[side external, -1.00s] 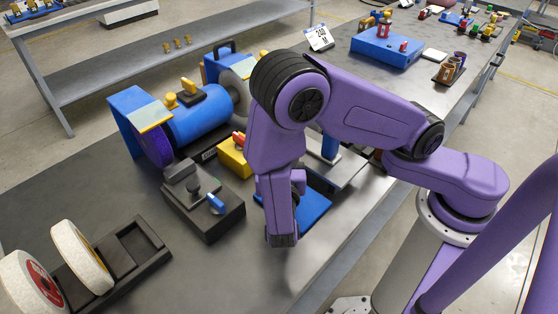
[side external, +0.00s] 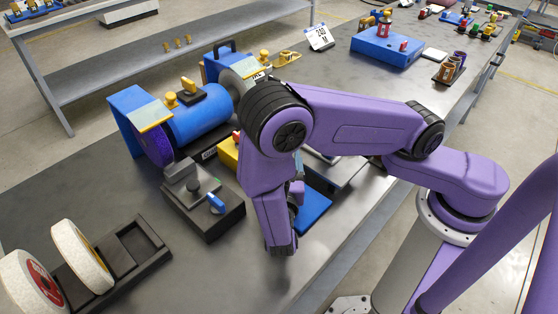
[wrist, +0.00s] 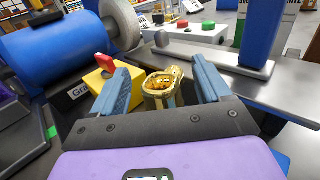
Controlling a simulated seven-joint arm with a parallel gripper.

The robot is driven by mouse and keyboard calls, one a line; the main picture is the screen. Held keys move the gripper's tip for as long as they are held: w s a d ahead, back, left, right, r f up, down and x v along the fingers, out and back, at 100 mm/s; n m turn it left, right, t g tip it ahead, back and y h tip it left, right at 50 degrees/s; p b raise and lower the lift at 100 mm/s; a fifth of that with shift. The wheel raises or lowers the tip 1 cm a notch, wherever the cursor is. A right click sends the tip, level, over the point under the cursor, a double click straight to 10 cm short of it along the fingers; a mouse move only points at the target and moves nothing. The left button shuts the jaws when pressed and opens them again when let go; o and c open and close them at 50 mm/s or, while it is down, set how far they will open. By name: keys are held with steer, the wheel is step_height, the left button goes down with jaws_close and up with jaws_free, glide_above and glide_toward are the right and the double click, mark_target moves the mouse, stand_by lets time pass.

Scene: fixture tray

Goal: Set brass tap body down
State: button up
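The brass tap body (wrist: 162,86) is a short gold-coloured hollow piece, its round opening facing up in the wrist view. In the side view my gripper (side external: 283,246) points down over the bench's near part. The tap body is hidden there behind my gripper and arm.
A blue bench grinder (side external: 200,118), a yellow block (side external: 228,152) and a black box with a blue lever (side external: 205,208) stand left of my gripper. A blue plate (side external: 314,207) lies just right of it. A black rack with grinding wheels (side external: 82,258) is at lower left. Bare bench (side external: 225,275) lies between.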

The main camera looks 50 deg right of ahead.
steer(key=shift+r, duration=0.2)
steer(key=v, duration=1.2)
steer(key=s+d+r+m+g+y, duration=0.2)
steer(key=d+r+m+g+y, duration=0.25)
steer(key=d+m+g, duration=0.65)
steer(key=s+d+r+m+g+y, duration=0.1)
steer(key=s+d+r+m+y, duration=0.2)
steer(key=s+d+r+y, duration=0.3)
steer(key=shift+s+y, duration=1.25)
steer(key=shift+y, duration=0.2)
